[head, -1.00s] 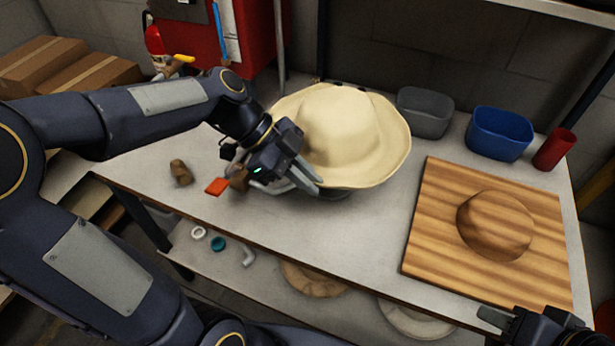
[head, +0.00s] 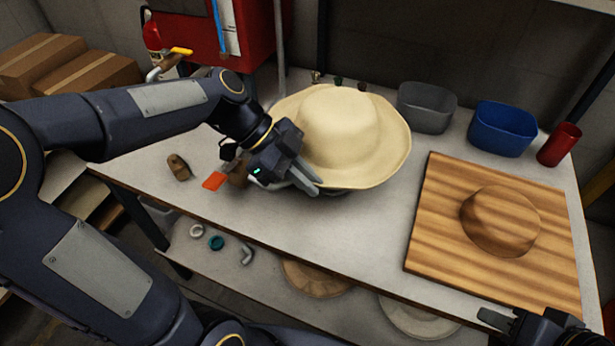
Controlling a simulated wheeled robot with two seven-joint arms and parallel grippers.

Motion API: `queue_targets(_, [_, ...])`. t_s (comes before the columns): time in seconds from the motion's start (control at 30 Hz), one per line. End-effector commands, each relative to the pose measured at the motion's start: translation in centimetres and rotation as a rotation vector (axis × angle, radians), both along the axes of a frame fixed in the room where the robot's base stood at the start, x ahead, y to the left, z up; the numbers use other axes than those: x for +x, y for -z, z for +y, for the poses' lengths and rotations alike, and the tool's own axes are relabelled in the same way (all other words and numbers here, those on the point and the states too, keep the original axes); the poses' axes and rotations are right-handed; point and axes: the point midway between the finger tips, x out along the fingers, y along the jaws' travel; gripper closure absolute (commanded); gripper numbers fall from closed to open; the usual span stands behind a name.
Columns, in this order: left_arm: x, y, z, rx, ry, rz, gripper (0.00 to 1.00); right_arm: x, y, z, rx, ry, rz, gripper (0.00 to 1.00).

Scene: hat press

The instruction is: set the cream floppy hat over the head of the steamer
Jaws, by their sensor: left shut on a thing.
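The cream floppy hat (head: 345,130) is at the back middle of the table in the head view, crown up, with its wide brim spread. My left gripper (head: 308,186) is at the near left edge of the brim, shut on the hat. A small dark part shows under the near brim; it may be the steamer. The hat hides the rest, so I cannot tell how the hat sits on it. My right gripper (head: 496,319) is only partly in view at the bottom right, away from the hat; its jaw opening is unclear.
A wooden board (head: 440,240) with a wooden hat block (head: 502,218) lies at the right. A grey bin (head: 427,110), a blue bin (head: 502,130) and a red cup (head: 560,146) stand behind. A brown block (head: 178,167) and an orange piece (head: 214,181) lie left.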

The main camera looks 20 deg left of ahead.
Motion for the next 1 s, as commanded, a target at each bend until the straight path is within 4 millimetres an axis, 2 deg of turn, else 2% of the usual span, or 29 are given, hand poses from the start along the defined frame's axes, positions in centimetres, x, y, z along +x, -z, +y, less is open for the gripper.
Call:
queue_targets(0.87, [0.02,0.93,0.00,0.000,0.000,-0.001,1.00,0.00,1.13,0.00,0.000,0.000,0.000,0.64])
queue_targets(0.9, [0.02,0.93,-0.01,0.000,0.000,-0.001,0.88,0.00,1.12,0.01,0.000,0.000,0.000,0.64])
queue_targets(1.0, [0.01,0.89,0.00,0.000,0.000,-0.001,0.75,0.00,1.07,0.01,0.000,0.000,0.000,0.64])
